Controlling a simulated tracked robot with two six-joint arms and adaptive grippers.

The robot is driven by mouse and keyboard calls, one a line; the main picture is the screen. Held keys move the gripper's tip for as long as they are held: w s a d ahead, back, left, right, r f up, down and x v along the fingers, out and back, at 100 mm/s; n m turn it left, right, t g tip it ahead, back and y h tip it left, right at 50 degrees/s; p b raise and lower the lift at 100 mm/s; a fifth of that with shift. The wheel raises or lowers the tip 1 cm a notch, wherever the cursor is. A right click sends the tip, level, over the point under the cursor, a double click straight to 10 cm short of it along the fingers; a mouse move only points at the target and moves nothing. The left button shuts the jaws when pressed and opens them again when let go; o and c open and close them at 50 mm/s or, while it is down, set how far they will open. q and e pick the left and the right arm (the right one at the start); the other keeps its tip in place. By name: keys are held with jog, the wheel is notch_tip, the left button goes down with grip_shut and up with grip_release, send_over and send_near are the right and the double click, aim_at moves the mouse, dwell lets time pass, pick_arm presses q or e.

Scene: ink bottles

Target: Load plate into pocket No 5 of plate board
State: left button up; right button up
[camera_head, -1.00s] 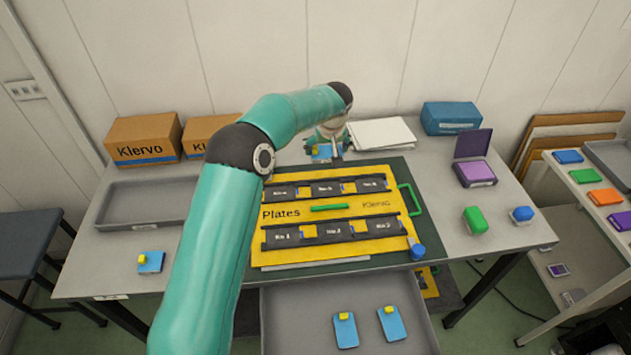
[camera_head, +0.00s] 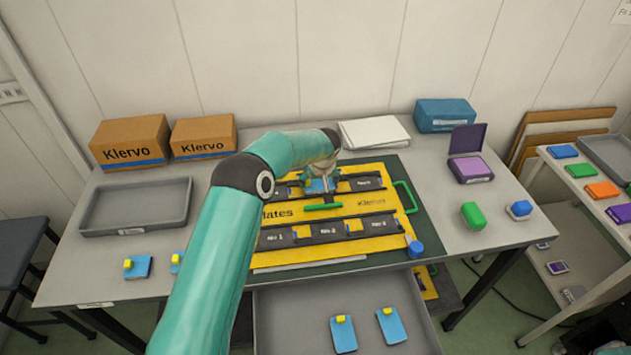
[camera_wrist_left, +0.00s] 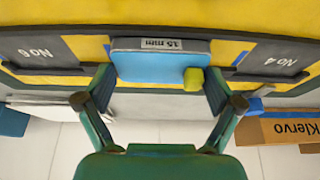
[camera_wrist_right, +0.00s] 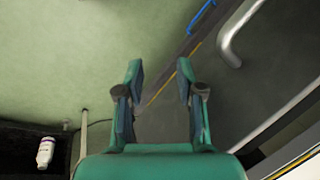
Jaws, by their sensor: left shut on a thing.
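My left gripper (camera_head: 320,184) is over the middle of the back row of the yellow plate board (camera_head: 345,214). It is shut on a blue plate (camera_wrist_left: 150,66) with a yellow knob (camera_wrist_left: 194,80) and a "15 mm" label. In the left wrist view the plate lies between the pockets marked No 6 (camera_wrist_left: 38,52) and No 4 (camera_wrist_left: 282,62), at the No 5 place, whose label is hidden. I cannot tell whether the plate is seated or just above. My right gripper (camera_wrist_right: 159,72) is open and empty, away from the board.
Blue plates lie on the table at left (camera_head: 137,267), one partly behind my arm, and in the front tray (camera_head: 300,300). Boxes (camera_head: 131,142) and an empty grey tray (camera_head: 135,207) stand at left. Ink pads are at right.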

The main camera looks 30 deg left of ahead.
pick_arm(q)
jog(key=o, duration=1.1)
jog(key=shift+w, duration=0.1)
jog(key=v, duration=1.2)
jog(key=shift+p, duration=0.3)
jog(key=shift+a, duration=0.1)
